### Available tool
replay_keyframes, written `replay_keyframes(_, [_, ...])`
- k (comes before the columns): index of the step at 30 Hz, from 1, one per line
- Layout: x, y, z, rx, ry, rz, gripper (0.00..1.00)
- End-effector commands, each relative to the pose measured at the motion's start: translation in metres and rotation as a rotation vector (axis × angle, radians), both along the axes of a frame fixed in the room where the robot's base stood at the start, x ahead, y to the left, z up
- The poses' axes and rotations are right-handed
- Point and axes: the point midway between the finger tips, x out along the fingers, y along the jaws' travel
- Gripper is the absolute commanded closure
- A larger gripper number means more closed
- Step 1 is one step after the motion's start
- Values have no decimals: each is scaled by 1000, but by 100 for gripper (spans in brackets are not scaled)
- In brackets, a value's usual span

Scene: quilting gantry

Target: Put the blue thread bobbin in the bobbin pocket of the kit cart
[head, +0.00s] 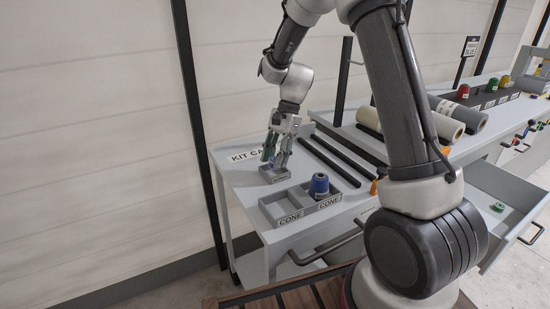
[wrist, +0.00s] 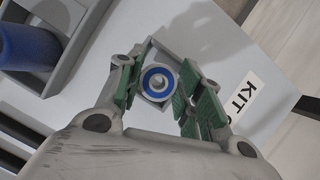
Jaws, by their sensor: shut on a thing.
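In the head view my gripper (head: 274,158) points down over the small grey bobbin pocket (head: 274,176) on the kit cart (head: 245,185). The pocket's grey walls also show around the bobbin in the wrist view. The bobbin is at the pocket opening; I cannot tell whether it touches the pocket floor. In the head view the bobbin is hidden by the fingers.
Black rods lie right of the pocket. An open drawer (head: 520,215) holds a green bobbin (head: 497,207).

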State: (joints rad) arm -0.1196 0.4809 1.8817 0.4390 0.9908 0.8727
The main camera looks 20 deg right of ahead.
Motion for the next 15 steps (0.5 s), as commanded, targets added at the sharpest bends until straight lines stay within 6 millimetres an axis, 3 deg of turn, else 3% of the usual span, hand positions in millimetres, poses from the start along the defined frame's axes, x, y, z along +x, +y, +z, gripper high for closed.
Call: replay_keyframes(15, [0, 0, -11, 0, 0, -1, 81])
